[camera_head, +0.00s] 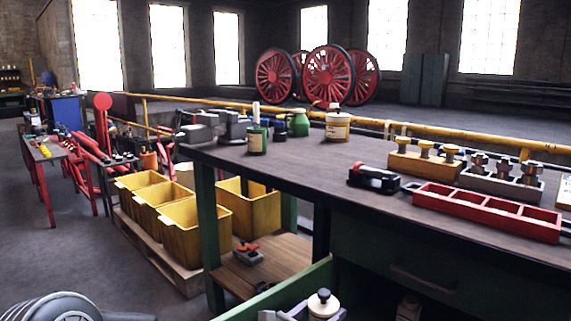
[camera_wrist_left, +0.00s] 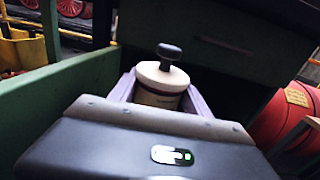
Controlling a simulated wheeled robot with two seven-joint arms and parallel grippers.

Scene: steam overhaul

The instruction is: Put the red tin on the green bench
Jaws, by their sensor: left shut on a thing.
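The bench (camera_head: 285,163) has green legs and a dark brown top, and it runs from the middle to the right in the head view. My left gripper (camera_head: 300,313) is at the bottom edge of the head view, low in front of the bench. It is shut on a cream tin (camera_head: 325,304) with a dark knob on its lid. In the left wrist view the same tin (camera_wrist_left: 162,82) sits upright between the grey-purple fingers; its lower part is hidden. I cannot make out a tin that is plainly red. My right gripper is not in view.
On the benchtop are a green tin (camera_head: 257,140), a cream tin (camera_head: 337,124), a red tray (camera_head: 487,211) and a black-and-red tool (camera_head: 374,179). A green panel (camera_head: 285,293) stands beside my left gripper. The benchtop's front left part is clear. Yellow bins (camera_head: 181,228) stand left.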

